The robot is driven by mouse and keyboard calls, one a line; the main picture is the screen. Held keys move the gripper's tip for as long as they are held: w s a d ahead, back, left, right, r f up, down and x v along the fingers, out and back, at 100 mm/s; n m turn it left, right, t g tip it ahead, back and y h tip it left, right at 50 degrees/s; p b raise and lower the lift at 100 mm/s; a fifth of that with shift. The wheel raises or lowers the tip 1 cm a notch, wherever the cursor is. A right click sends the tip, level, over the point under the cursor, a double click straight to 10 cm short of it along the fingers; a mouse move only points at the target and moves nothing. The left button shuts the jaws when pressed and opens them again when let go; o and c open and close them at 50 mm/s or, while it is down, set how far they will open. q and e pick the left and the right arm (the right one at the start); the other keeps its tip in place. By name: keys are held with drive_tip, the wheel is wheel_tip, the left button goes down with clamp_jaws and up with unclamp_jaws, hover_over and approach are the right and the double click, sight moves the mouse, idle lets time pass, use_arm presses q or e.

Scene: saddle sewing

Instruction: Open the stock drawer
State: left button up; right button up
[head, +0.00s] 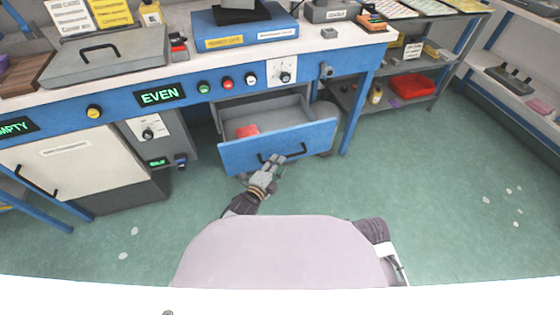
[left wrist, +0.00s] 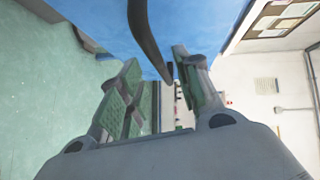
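The stock drawer (head: 277,148) has a blue front and stands pulled out from under the bench, its grey inside showing. A dark bar handle (head: 290,155) is on its front. My left gripper (head: 270,164) is at the drawer front, by the left part of the handle. In the left wrist view, the left gripper (left wrist: 155,72) has its fingers apart. The dark handle (left wrist: 146,38) runs down toward the gap between them, close to the right finger. Contact cannot be told. My right gripper is not in view.
A red item (head: 247,131) lies in the drawer. The blue-edged bench (head: 200,88) above carries buttons and an "EVEN" display (head: 160,95). A white cabinet (head: 75,160) is at left, shelving (head: 410,95) at right. The green floor (head: 440,190) at right is largely clear.

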use_arm(q)
drive_tip(key=v, duration=0.7)
drive_tip(key=shift+s, duration=0.25)
drive_tip(key=shift+a, duration=0.1)
drive_tip(key=shift+a, duration=0.1)
idle(0.5)
